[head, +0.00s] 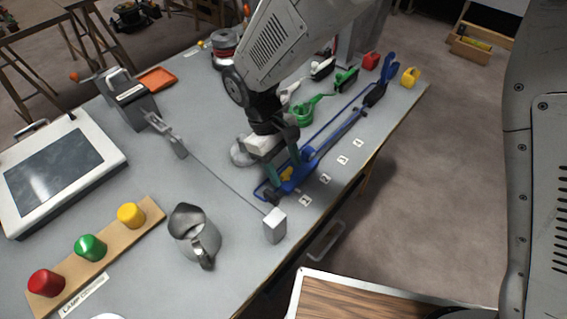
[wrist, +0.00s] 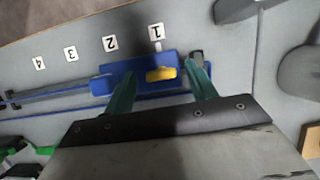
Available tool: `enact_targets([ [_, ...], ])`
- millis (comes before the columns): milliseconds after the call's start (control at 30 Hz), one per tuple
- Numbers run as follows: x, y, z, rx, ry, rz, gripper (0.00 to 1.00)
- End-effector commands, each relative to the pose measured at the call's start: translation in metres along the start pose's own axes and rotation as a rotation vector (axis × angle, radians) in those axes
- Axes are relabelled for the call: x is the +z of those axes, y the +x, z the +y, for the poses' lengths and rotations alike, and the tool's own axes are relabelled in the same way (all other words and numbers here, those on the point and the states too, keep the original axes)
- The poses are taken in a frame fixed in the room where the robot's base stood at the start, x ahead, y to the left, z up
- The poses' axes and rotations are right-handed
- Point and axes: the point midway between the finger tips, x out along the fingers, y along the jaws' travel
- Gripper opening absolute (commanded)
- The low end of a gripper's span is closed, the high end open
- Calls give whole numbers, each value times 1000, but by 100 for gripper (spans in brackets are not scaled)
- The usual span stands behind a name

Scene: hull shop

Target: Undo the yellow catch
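The yellow catch (wrist: 160,74) is a small rounded piece on a blue block (wrist: 143,66) at the near end of a long blue rail assembly, beside the label 1. In the head view the yellow catch (head: 286,175) shows small and partly covered by my gripper. My gripper (wrist: 163,70) has two teal fingers spread apart, one to each side of the catch in the wrist view, with nothing held between them. In the head view my gripper (head: 282,172) is low over the blue block. Whether the fingers touch anything is unclear.
Labels (head: 325,179) run along the rail toward the table's right edge. A grey block (head: 275,226) and metal jug (head: 194,235) stand nearer. A board with red, green and yellow buttons (head: 90,248) lies left. A green item (head: 301,115) and red container (head: 371,61) stand farther back.

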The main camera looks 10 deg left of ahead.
Motion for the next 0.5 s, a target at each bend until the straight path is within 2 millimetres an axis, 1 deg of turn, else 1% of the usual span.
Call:
enact_targets([
  [300, 0, -3, 0, -1, 1, 0, 56],
  [367, 0, -8, 0, 0, 1, 1, 56],
  [500, -1, -31, 0, 0, 1, 4, 56],
])
